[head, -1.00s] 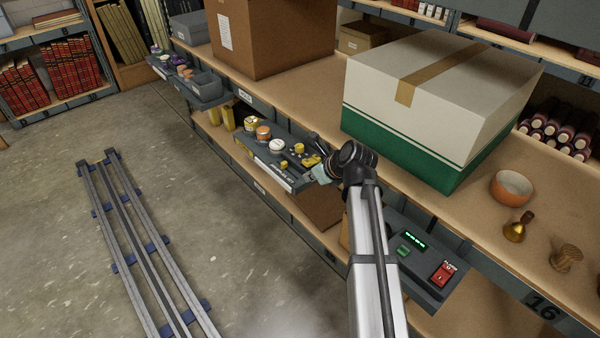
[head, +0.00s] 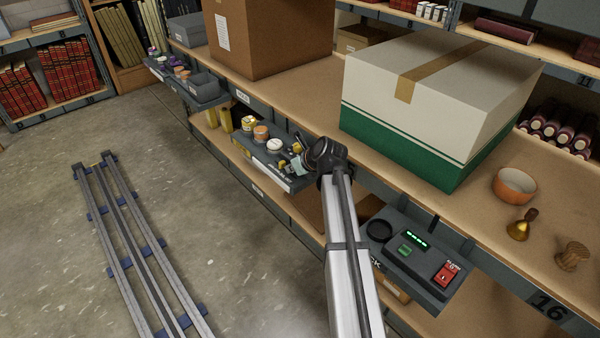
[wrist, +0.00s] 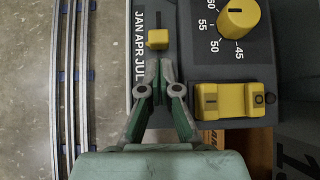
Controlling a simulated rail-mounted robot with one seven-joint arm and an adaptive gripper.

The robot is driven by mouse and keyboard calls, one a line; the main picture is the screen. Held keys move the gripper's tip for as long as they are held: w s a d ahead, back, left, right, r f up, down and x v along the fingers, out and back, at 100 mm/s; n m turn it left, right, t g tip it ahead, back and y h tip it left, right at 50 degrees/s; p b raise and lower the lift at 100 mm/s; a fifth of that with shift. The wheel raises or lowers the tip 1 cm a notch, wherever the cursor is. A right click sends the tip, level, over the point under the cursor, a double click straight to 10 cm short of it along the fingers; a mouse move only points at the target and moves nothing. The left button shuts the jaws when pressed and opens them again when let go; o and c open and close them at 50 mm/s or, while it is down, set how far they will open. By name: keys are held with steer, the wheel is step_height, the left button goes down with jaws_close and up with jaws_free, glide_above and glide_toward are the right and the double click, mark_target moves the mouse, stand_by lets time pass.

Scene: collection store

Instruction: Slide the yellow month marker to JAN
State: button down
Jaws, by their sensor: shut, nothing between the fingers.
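The yellow month marker (wrist: 158,38) sits in a narrow slot on the dark control panel (wrist: 185,55) in the wrist view. The printed scale (wrist: 139,45) beside it reads JAN, APR, JUL from top to bottom, and the marker is about level with APR. My gripper (wrist: 159,66) is shut and empty. Its tips are just below the marker, on the JUL side, close to or touching it; I cannot tell which. In the head view my gripper (head: 300,168) is over the panel's right part, and the arm hides much of it.
A yellow dial (wrist: 238,18) and a yellow rocker switch (wrist: 232,99) are right of the slot. Another panel with a red switch (head: 446,273) hangs from the shelf at right. A green and white box (head: 430,110) stands above. Floor rails (head: 135,250) run at left.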

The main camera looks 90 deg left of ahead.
mark_target(276, 161)
steer(key=shift+s+a, duration=0.4)
steer(key=shift+a, duration=0.15)
steer(key=shift+s+a+r, duration=0.1)
steer(key=shift+s+a, duration=0.1)
steer(key=shift+s+a+p, duration=0.5)
steer(key=shift+a+p, duration=0.15)
steer(key=shift+s+a+p, duration=0.45)
steer(key=shift+a+p, duration=0.15)
steer(key=shift+a, duration=0.05)
